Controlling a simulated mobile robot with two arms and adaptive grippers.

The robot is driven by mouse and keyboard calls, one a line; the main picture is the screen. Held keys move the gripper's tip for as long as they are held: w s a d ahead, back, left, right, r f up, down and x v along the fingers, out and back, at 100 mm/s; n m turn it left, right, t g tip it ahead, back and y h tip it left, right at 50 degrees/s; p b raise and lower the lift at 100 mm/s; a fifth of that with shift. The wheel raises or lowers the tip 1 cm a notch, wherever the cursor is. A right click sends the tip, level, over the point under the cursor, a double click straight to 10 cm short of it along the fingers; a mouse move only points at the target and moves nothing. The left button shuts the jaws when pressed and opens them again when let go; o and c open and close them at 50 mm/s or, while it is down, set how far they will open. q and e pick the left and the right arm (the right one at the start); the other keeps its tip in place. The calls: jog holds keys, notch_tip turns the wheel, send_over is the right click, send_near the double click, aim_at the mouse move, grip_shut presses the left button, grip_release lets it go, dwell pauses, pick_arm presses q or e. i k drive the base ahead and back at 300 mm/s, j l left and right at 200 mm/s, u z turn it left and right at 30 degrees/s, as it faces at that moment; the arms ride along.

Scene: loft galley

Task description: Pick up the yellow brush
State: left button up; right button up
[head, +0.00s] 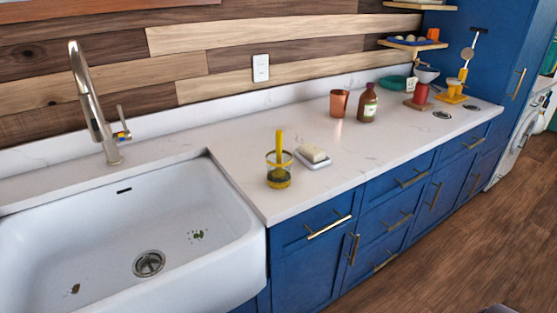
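Neither of my grippers shows in the head view.
A copper cup (339,103) and brown bottle (367,103) stand farther back. The sink (90,225) is at left, with a tall faucet (88,95). Counter in front of the bottle is clear.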

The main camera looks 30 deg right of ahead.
aim_at(278, 133)
jog(key=z, duration=1.25)
jog(key=i+l+u, duration=0.15)
jog(key=l, duration=0.15)
jog(key=i+l+u, duration=0.15)
jog(key=l, duration=0.15)
jog(key=l+u, duration=0.15)
jog(key=l, duration=0.2)
jog(key=i, duration=0.05)
